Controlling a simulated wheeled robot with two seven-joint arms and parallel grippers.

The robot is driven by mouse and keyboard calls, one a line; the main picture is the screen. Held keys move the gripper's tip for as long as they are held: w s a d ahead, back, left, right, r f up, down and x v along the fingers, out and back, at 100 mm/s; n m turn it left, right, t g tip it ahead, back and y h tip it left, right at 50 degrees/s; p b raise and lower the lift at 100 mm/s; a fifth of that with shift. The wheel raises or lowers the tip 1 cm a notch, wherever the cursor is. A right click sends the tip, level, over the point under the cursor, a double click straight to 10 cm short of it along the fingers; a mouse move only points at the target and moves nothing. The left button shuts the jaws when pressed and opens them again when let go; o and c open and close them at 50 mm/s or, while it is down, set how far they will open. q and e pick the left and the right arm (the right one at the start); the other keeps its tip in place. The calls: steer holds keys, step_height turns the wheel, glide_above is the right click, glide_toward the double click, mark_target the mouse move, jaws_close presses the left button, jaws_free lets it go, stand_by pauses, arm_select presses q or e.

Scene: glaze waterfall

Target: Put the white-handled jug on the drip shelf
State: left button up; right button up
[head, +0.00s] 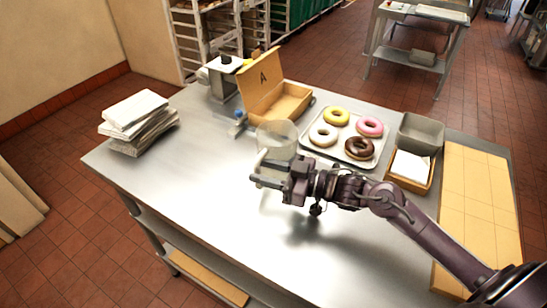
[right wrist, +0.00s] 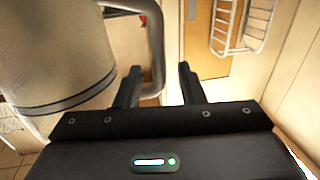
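The fingers are apart, with a clear gap between the handle and the right finger. My left gripper is not in view. I cannot tell which thing is the drip shelf.
A tray (head: 310,148) of several donuts, a grey bin (head: 420,132) and a wooden board (head: 475,200) lie to the right. An open cardboard box (head: 293,103) and a small stand (head: 222,85) are behind. The front left table is clear.

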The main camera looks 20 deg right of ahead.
steer(key=shift+x, duration=1.05)
jaws_close()
